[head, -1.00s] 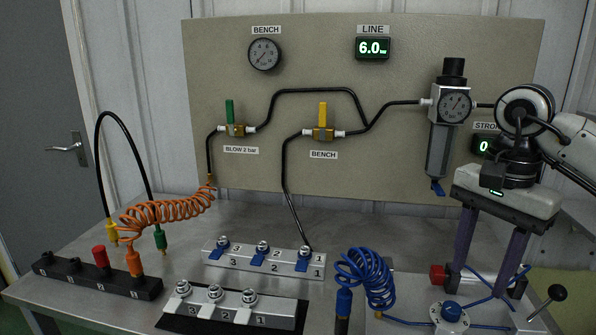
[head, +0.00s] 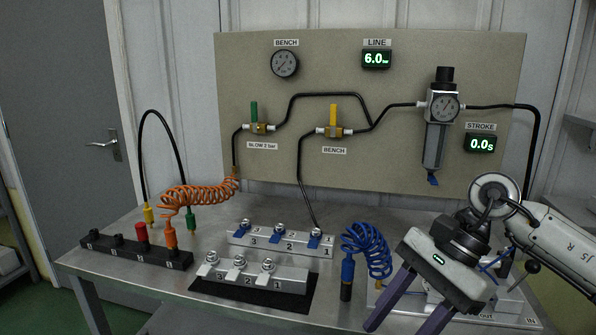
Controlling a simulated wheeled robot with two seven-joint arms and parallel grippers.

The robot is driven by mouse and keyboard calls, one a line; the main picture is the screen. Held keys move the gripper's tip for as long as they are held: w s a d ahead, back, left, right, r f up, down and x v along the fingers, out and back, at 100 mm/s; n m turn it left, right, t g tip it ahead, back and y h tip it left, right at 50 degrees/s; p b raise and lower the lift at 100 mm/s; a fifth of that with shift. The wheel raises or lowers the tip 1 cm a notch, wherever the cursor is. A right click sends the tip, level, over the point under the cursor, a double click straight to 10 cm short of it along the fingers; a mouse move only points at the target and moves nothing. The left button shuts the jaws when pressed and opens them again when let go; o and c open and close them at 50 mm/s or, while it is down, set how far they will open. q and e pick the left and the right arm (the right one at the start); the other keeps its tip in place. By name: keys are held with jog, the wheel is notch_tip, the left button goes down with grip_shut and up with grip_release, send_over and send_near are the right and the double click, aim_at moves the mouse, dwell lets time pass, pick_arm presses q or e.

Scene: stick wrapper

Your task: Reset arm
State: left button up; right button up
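My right gripper (head: 408,322) is at the lower right in the head view, tilted, with its two purple fingers pointing down and left. The fingers are apart and nothing shows between them. It is in front of the right part of the bench and hides much of the fixture there. My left gripper does not show.
The bench (head: 130,235) holds a black rack (head: 137,252), two numbered manifolds (head: 280,240) (head: 255,275) and a blue coiled hose (head: 368,248). An orange coiled hose (head: 200,192) hangs at the left. The upright panel (head: 400,80) carries gauges, valves and a STROKE display (head: 480,144) reading 0.0 s.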

jog(key=s+a+r+m+t+y, duration=0.1)
jog(key=s+a+r+m+y, duration=0.1)
jog(key=a+m+y, duration=0.6)
jog(key=s+a+r+m+y, duration=0.1)
jog(key=s+a+m+y, duration=0.1)
jog(key=a+m+y, duration=0.55)
jog(key=w+d+f+m+t+h, duration=0.3)
jog(key=d+f+m+t+h, duration=0.4)
jog(key=m, duration=0.8)
jog(key=w+d+f+m+t+h, duration=0.3)
jog(key=f+m+t+h, duration=0.3)
jog(key=f+m+t, duration=0.6)
jog(key=s+d+f+m+g+h, duration=0.3)
jog(key=s+d+f+m+g, duration=0.1)
jog(key=s+f+m, duration=0.3)
jog(key=s+d+f+m+g+h, duration=0.3)
jog(key=s+f+m+g, duration=0.2)
jog(key=s+f, duration=0.6)
jog(key=shift+d+f+m+g, duration=0.35)
jog(key=shift+f+m, duration=0.35)
jog(key=shift+m, duration=0.55)
jog(key=shift+s, duration=0.1)
